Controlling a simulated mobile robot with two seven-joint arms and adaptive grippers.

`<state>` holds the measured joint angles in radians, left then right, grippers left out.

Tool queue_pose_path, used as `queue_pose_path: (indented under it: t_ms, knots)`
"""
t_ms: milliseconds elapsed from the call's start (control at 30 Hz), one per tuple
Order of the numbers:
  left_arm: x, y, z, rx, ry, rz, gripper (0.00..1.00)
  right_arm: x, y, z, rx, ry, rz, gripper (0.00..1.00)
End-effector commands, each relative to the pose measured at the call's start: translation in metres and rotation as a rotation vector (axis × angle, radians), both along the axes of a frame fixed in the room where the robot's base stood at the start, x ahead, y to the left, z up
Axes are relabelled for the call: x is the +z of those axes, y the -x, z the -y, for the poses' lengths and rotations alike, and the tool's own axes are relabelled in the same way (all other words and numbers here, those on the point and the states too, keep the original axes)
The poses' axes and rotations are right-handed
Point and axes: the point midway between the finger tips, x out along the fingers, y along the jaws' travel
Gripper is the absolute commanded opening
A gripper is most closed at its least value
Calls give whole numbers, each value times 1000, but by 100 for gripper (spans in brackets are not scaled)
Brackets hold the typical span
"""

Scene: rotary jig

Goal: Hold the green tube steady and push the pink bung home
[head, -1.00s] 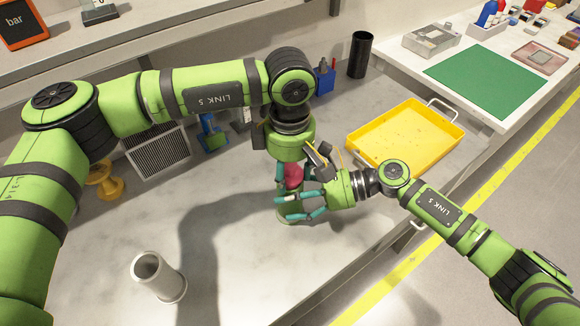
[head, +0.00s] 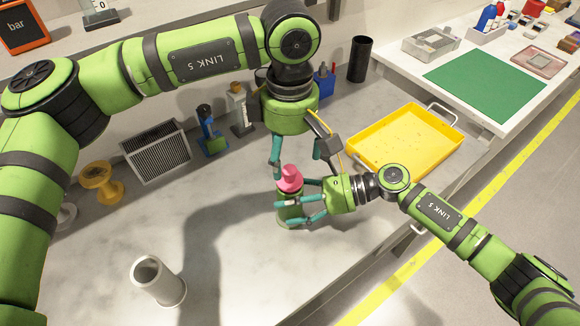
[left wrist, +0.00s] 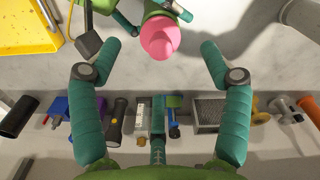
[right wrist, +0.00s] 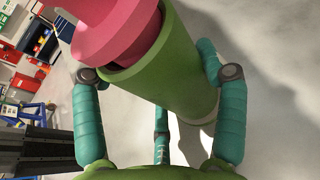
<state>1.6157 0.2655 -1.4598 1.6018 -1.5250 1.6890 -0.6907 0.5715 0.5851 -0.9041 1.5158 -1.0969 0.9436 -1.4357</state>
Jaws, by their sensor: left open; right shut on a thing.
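The green tube (head: 290,214) stands upright on the grey bench, and it also shows in the right wrist view (right wrist: 185,85). My right gripper (head: 301,207) is shut around its side. The pink bung (head: 289,180) sits at the tube's mouth, its narrower knob upward. In the right wrist view, the bung (right wrist: 115,35) stands out above the rim with a dark gap beside it. My left gripper (head: 298,160) is open and empty just above and behind the bung. In the left wrist view, the bung (left wrist: 160,38) lies beyond the spread fingers, untouched.
A yellow tray (head: 405,140) lies right of the tube. A grey hollow cylinder (head: 158,280) stands at the front left. Along the wall are a grille (head: 157,152), a yellow spool (head: 101,182) and a black cylinder (head: 360,59). The bench's front left is mostly clear.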

Motion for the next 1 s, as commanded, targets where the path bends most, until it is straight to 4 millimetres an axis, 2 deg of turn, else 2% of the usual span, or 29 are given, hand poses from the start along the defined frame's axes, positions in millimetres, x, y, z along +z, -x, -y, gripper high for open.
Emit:
queue_pose_path:
  t_ms: [100,233,633,767,800,833,1000]
  knots:
    - [23,0,0,0,1,2,78,0,0,0,0,1,0,34]
    - [38,0,0,0,0,1,78,0,0,0,0,0,0,34]
    - [45,1,0,-1,0,-2,78,0,0,0,1,0,0,34]
    - [45,1,0,22,1,-1,26,0,0,0,1,0,0,34]
    - [45,0,0,45,1,-1,10,0,0,0,0,0,0,34]
    - [45,0,0,72,0,0,0,0,0,0,0,0,0,34]
    - [45,0,0,340,-1,0,0,0,0,0,0,0,0,34]
